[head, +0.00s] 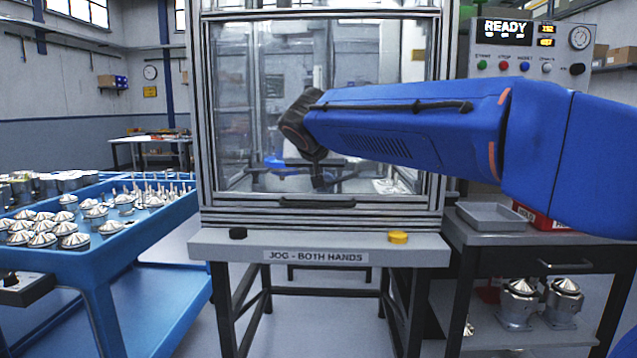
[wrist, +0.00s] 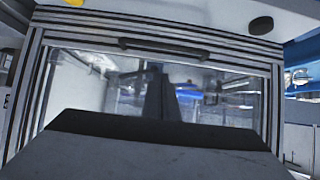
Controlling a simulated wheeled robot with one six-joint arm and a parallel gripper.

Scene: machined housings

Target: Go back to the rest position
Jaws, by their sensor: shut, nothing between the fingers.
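My blue arm reaches in from the right in the head view, across the front of the machine (head: 207,120). Its dark wrist is bent in front of the machine's glass door. In the wrist view my gripper (wrist: 160,96) shows as a dark, narrow shape beyond a wide grey body in the foreground. Its fingers are together and hold nothing. The wrist picture is upside down and faces the door, whose handle (wrist: 165,48) shows near the top. The door looks shut. In the head view the wrist partly hides the machine's inside.
A ledge (head: 215,244) below the door bears a black button (head: 238,233) and a yellow one (head: 398,237). A blue cart (head: 95,262) with several metal parts stands left. A grey tray (head: 492,217) and red bin (head: 545,222) sit right, under my arm. The control panel reads READY.

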